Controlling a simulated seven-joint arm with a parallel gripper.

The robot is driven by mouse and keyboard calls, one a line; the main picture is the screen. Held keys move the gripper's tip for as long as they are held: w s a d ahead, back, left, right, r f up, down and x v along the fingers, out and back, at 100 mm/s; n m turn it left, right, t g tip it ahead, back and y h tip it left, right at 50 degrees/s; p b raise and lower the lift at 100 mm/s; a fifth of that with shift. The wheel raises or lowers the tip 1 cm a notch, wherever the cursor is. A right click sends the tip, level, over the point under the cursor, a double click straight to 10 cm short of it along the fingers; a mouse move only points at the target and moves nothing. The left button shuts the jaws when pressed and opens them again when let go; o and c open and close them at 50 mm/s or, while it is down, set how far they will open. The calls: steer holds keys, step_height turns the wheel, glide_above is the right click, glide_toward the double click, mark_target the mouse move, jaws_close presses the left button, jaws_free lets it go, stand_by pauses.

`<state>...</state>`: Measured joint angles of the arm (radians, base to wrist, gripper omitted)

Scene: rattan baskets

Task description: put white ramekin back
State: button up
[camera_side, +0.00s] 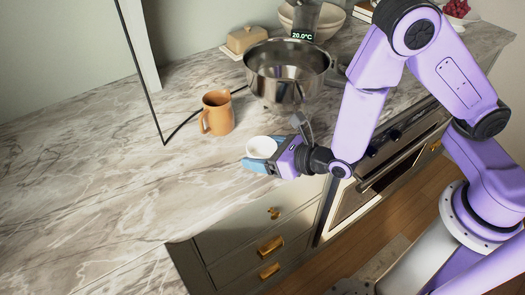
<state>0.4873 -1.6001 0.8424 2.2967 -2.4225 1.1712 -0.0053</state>
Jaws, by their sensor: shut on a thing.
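The white ramekin (261,146) is at the front part of the marble counter, between the fingers of my gripper (264,157). My gripper is shut on it, with a light blue finger showing on its near side. The far finger is largely hidden. I cannot tell whether the ramekin touches the counter or is held just above it.
An orange mug (217,113) stands behind and left of the ramekin. A large steel pot (287,75) stands behind it. A butter dish (246,39) and a pale bowl (328,22) are at the back. The marble counter (100,170) is clear at left.

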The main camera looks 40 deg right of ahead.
steer(key=shift+f, duration=0.15)
steer(key=o, duration=1.1)
steer(key=shift+s+r, duration=0.15)
steer(key=shift+r, duration=0.1)
steer(key=v, duration=1.1)
steer(key=shift+s+d, duration=0.2)
steer(key=shift+s, duration=0.05)
